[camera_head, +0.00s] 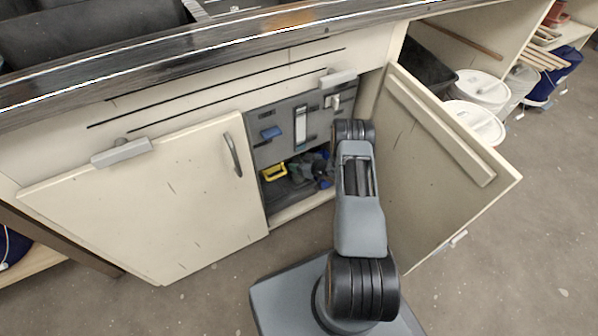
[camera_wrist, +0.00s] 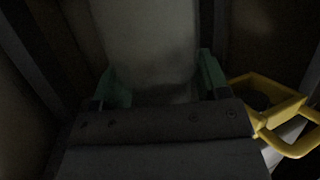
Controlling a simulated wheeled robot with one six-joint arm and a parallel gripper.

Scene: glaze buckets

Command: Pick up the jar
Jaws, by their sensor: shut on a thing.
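A pale, smooth, upright-looking body, which I take to be the jar (camera_wrist: 148,38), fills the upper middle of the wrist view. My gripper (camera_wrist: 157,78) has its two green fingers on either side of it and is shut on it. In the head view my arm reaches into the open cabinet under the counter. I cannot make out the jar in that view.
A yellow-handled tool (camera_wrist: 285,118) lies close on the right of my gripper; it also shows in the head view (camera_head: 273,173). Cabinet doors flank the opening, the left door (camera_head: 150,200) and the right door (camera_head: 440,165). White buckets (camera_head: 478,122) stand at right.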

